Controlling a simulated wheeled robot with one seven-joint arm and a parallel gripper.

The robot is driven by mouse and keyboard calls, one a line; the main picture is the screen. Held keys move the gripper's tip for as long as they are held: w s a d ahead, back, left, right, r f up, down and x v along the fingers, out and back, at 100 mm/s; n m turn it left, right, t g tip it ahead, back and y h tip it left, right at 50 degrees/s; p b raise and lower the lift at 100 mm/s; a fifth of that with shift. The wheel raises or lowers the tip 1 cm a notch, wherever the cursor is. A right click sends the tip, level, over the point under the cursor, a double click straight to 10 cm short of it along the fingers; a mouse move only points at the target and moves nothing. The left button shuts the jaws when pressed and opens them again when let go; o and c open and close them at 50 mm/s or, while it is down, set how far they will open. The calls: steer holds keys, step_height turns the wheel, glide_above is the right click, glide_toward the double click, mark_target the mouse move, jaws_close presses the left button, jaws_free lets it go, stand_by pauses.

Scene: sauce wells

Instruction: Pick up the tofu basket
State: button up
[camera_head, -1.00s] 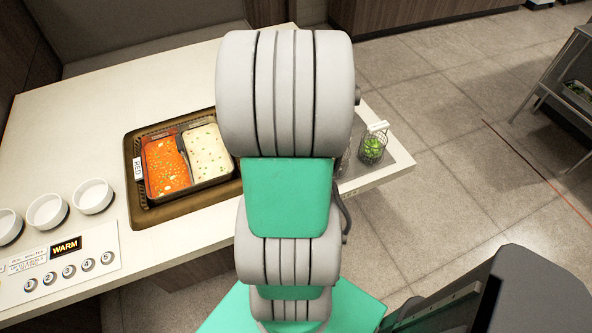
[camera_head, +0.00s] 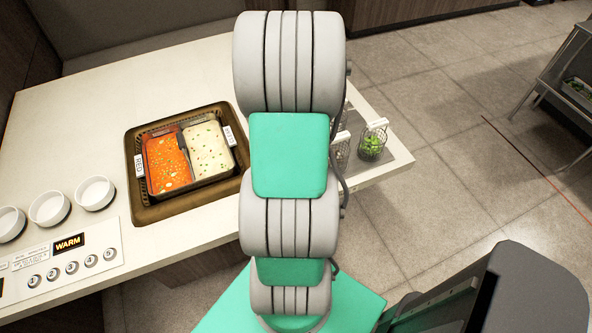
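On a grey mat at the counter's right end stands a small wire basket with green contents (camera_head: 373,142) and a pale handle tab. A second wire basket (camera_head: 341,150) stands just left of it, partly hidden behind my arm. Its contents are too hidden to tell, and I cannot tell which basket holds tofu. My arm rises through the middle of the view and covers part of the counter. My gripper is not visible.
A sunken well (camera_head: 137,205) holds a divided pan with red sauce (camera_head: 168,165) and white sauce (camera_head: 207,152). White bowls (camera_head: 95,193) and a button panel (camera_head: 60,262) are at the left. The counter (camera_head: 90,110) is clear at the back left. A metal rack (camera_head: 560,85) stands far right.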

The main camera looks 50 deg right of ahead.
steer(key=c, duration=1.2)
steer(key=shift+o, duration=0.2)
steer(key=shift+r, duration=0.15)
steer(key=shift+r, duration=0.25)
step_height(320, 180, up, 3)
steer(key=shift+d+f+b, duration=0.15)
steer(key=shift+b, duration=0.3)
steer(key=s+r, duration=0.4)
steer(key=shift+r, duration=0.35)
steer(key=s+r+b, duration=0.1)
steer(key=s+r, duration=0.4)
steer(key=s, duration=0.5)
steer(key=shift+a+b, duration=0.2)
steer(key=shift+b, duration=0.1)
